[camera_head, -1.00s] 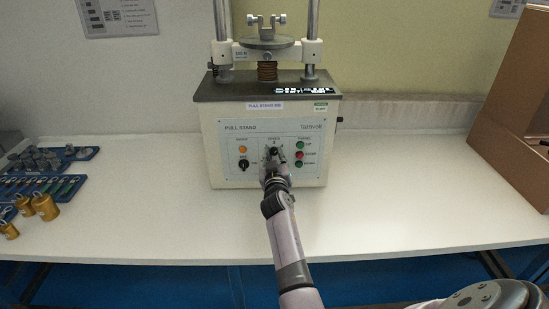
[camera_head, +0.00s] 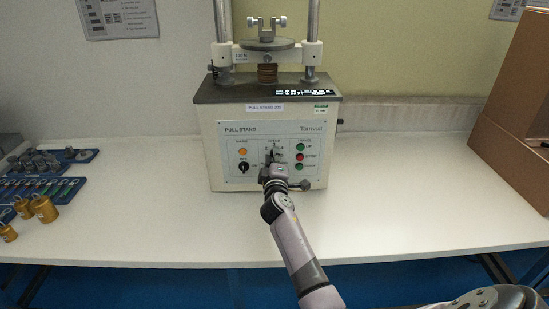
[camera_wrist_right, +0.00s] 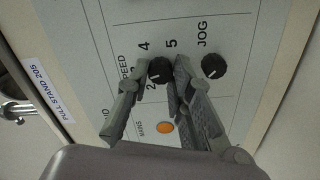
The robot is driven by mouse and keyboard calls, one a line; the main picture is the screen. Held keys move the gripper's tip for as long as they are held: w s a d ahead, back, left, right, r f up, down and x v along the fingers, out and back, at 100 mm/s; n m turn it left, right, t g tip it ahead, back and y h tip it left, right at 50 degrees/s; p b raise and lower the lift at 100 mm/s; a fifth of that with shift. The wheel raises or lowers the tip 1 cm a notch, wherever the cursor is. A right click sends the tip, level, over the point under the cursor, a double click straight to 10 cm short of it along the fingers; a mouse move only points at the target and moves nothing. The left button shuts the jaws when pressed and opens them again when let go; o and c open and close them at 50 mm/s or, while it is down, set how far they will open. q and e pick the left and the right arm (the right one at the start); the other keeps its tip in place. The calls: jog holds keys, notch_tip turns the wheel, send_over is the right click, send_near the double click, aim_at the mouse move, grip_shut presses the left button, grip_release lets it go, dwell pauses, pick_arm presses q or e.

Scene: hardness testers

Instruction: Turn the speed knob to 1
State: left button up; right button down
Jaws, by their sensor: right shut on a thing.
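The pull stand (camera_head: 225,165) stands on the table with its control panel facing me. My right gripper (camera_head: 274,163) is at the middle of the panel and covers much of the speed knob in the head view. In the right wrist view the black speed knob (camera_wrist_right: 160,70) sits between the fingertips of my right gripper (camera_wrist_right: 158,78), which is shut on it. My left gripper is not in view.
A black jog knob (camera_wrist_right: 213,66) lies close beside the right finger in the wrist view. An orange lamp (camera_head: 242,152) and a black switch (camera_head: 244,167) are at the panel's left, coloured buttons (camera_head: 300,157) at its right. Brass weights (camera_head: 45,208) stand far left, a brown box (camera_head: 515,125) right.

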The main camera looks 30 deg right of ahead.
jog(key=shift+s+f+n+p, duration=0.15)
jog(key=shift+n+p, duration=1.95)
jog(key=shift+n, duration=3.15)
jog(key=shift+w+f+n+p, duration=0.1)
jog(key=shift+n+p, duration=2)
jog(key=shift+n, duration=3.15)
jog(key=shift+f, duration=0.1)
jog(key=c, duration=1.8)
grip_release()
jog(key=o, duration=0.4)
jog(key=shift+r, duration=0.2)
